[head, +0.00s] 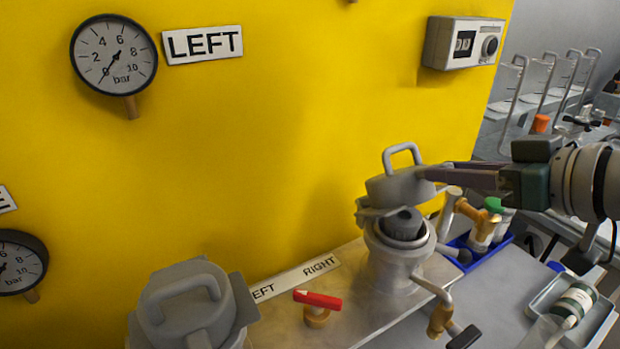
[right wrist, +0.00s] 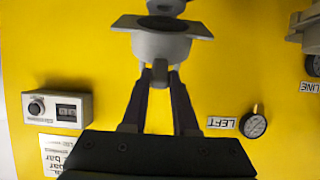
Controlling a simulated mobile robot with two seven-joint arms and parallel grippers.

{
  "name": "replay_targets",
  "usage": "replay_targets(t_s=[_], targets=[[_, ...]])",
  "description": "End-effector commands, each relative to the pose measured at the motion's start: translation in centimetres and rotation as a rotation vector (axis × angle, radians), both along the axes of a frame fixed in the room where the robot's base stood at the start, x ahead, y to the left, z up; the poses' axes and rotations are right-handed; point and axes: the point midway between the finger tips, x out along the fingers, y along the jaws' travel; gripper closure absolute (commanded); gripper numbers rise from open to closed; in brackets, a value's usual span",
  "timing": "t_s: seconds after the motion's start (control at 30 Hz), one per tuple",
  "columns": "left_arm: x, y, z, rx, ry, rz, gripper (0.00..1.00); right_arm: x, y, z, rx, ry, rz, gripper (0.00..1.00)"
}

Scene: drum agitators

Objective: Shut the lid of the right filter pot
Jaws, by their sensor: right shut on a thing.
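The right filter pot (head: 398,262) stands on the bench behind the RIGHT label, its mouth partly uncovered with a dark grey cylinder (head: 404,223) inside. Its grey lid (head: 392,190), with a loop handle on top, is raised above the mouth and attached at the pot's left side. My right gripper (head: 428,173) comes in from the right and is shut on the lid's right edge. In the right wrist view, the fingertips (right wrist: 161,68) meet at the grey lid (right wrist: 162,45). The exact grip is partly hidden. My left gripper is not in view.
The left pot (head: 190,305) has its lid down. A red-handled valve (head: 317,299) sits between the pots. A valve with an orange fitting (head: 440,320) projects at the front right. A blue tray (head: 490,250) holds bottles. The yellow wall (head: 290,130) is close behind.

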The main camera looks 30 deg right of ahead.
Motion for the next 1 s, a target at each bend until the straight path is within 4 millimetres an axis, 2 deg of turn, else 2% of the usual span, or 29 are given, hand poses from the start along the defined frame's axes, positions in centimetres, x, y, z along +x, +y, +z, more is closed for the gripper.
replay_targets(t_s=[0.27, 0.63, 1.0], targets=[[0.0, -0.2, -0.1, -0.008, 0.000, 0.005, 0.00, -0.1, 0.0, 0.0, 0.000, -0.002, 0.000, 0.85], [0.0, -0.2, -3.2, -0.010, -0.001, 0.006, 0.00, -2.3, -0.2, -3.5, -0.001, 0.001, 0.001, 0.85], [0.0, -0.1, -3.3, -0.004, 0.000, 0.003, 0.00, -2.7, -0.2, -3.5, 0.001, -0.002, 0.001, 0.85]])
